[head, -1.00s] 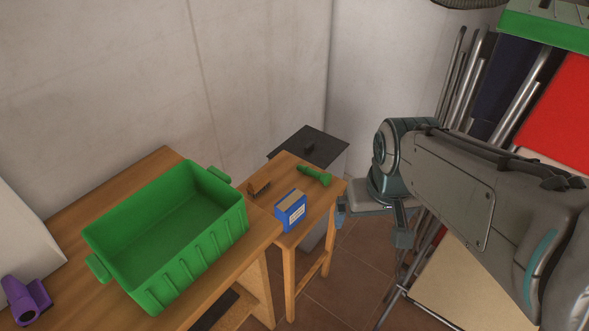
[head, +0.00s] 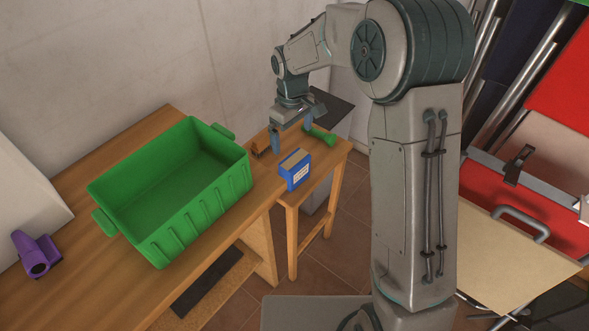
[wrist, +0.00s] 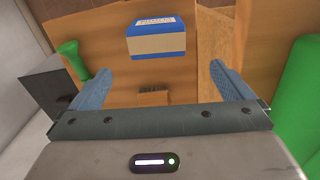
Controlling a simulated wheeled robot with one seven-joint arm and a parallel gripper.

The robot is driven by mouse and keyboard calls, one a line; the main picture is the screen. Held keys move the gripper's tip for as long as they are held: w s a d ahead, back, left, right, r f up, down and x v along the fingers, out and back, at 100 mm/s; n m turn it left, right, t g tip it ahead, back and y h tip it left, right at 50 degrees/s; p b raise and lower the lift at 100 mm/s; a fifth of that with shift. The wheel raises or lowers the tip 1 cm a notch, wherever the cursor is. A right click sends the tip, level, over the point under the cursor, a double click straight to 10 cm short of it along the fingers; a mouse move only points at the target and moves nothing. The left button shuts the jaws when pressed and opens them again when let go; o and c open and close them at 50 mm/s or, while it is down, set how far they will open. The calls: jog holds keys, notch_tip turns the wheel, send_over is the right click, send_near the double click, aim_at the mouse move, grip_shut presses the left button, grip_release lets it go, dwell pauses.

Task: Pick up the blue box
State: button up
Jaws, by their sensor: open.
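The blue box (head: 295,173) stands on the small wooden stool-like table, near its front edge, with a brown top and a white label. It also shows in the wrist view (wrist: 156,42), upper middle, beyond the fingertips. My gripper (head: 291,137) is open and points down over the same table, behind the blue box in the head view. In the wrist view my gripper (wrist: 160,80) has its two blue fingers spread wide with nothing between them at fingertip level. A small brown object (wrist: 154,97) shows below the fingers. The box appears apart from both fingers.
A green flashlight-like object (head: 320,135) lies right of my gripper on the small table. The brown object (head: 261,145) is to its left. An empty green crate (head: 205,207) and a purple object (head: 37,254) stand on the larger wooden table (head: 75,220). A dark-topped bin is behind.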

aim_at(295, 159)
notch_tip(295, 159, down, 8)
jog(key=shift+f, duration=0.1)
jog(key=shift+d+f+p, duration=0.15)
jog(key=shift+f+p, duration=0.2)
jog(key=shift+f, duration=1.05)
jog(key=shift+d+f+p, duration=0.15)
jog(key=shift+f+p, duration=0.15)
jog(key=shift+f, duration=1.05)
jog(key=shift+w, duration=0.1)
jog(key=c, duration=1)
jog(key=shift+o, duration=0.2)
jog(key=shift+r, duration=0.1)
